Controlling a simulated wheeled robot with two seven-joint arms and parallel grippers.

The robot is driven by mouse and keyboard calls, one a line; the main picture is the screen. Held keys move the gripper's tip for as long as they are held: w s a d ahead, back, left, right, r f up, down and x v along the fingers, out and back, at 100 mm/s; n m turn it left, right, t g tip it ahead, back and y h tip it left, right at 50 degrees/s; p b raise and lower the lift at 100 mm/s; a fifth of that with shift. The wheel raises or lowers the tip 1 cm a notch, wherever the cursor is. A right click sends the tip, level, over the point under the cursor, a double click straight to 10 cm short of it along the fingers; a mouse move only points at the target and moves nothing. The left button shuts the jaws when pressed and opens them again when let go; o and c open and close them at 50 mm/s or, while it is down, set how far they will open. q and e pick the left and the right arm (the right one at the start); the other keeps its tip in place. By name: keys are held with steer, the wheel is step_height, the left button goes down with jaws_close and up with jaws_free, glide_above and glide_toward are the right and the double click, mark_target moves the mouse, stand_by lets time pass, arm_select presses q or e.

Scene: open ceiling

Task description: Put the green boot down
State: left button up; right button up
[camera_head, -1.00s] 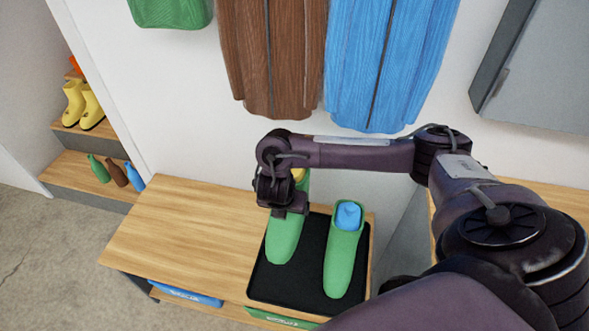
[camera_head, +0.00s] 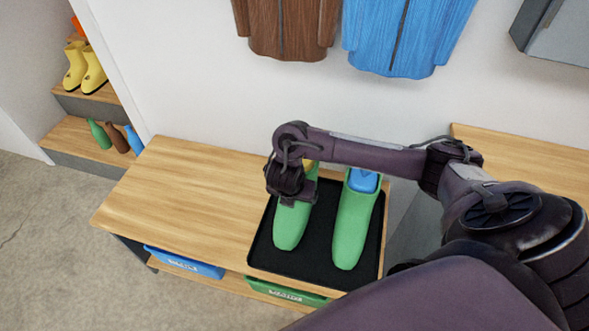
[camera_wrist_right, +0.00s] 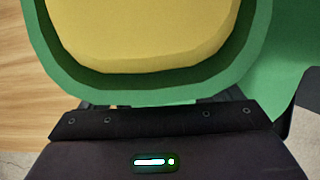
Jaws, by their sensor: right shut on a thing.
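A green boot (camera_head: 291,228) is over the left half of a black tray (camera_head: 313,266) on the wooden bench. My right gripper (camera_head: 297,196) is shut on its upper part, and the arm hides some of it. I cannot tell whether its sole touches the tray. In the right wrist view the green boot's rim and yellow inside (camera_wrist_right: 150,30) fill the top, right at the gripper. A second green boot (camera_head: 352,225), with blue in its opening, stands on the tray to the right. My left gripper is not in view.
The wooden bench top (camera_head: 175,195) is clear left of the tray. A blue box (camera_head: 184,262) and a green box (camera_head: 287,293) sit on its lower shelf. Yellow boots (camera_head: 84,67) stand on shelves at the far left. Brown and blue garments (camera_head: 408,35) hang behind.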

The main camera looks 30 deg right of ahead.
step_height(320, 180, down, 3)
steer(key=shift+r+b, duration=0.1)
steer(key=shift+b, duration=0.25)
steer(key=shift+w, duration=0.1)
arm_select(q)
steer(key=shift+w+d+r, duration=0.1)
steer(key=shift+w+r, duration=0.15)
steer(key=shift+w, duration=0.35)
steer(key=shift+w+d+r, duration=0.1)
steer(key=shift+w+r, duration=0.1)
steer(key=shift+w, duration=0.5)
arm_select(e)
steer(key=shift+f, duration=0.2)
steer(key=o, duration=1.5)
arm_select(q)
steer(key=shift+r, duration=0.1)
